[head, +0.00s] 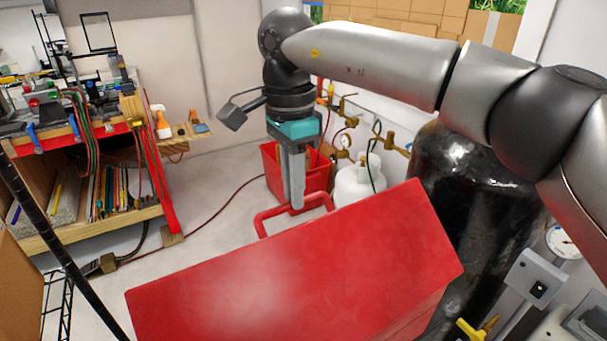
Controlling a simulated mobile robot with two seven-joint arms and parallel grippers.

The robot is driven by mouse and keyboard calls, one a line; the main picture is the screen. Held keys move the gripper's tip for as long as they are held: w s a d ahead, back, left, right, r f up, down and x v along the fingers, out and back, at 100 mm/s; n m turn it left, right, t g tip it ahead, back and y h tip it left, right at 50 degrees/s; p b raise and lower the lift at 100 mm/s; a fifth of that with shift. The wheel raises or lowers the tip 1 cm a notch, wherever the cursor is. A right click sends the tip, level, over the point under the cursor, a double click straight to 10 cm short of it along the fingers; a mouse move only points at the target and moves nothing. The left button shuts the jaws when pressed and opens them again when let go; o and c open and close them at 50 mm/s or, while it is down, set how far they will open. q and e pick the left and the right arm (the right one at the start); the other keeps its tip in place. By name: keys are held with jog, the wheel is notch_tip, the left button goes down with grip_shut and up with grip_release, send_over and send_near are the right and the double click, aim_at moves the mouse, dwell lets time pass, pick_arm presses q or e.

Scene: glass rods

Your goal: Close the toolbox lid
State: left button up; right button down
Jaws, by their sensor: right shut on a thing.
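The red toolbox lid (300,285) fills the lower middle of the head view as a broad, flat panel. A red handle (263,222) stands up at its far edge. My right gripper (297,204) comes down from above, with its fingers shut on the handle's top bar. Part of a red side (420,312) shows below the lid's right edge. The rest of the toolbox is hidden under the lid or out of frame, so I cannot tell how wide the lid stands open. My left gripper is not in view.
A red bin (283,178) and a white gas tank (358,190) stand behind the handle. A tall black cylinder (465,190) is close on the right. A workbench with tools and a shelf of glass rods (105,185) stands left.

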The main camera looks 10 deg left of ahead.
jog(key=shift+w+a+f, duration=0.4)
jog(key=shift+w+a, duration=0.05)
jog(key=shift+w, duration=0.2)
jog(key=c, duration=1.5)
grip_release()
jog(key=shift+w+a, duration=0.1)
jog(key=o, duration=0.5)
jog(key=shift+s+d, duration=0.3)
jog(key=shift+s, duration=0.05)
jog(key=shift+c, duration=0.2)
jog(key=shift+o, duration=1)
jog(key=shift+w+a, duration=0.1)
jog(key=shift+a, duration=0.05)
pick_arm(q)
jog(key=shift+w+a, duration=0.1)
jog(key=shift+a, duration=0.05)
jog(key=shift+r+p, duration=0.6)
jog(key=shift+p, duration=0.05)
pick_arm(e)
notch_tip(320, 180, up, 15)
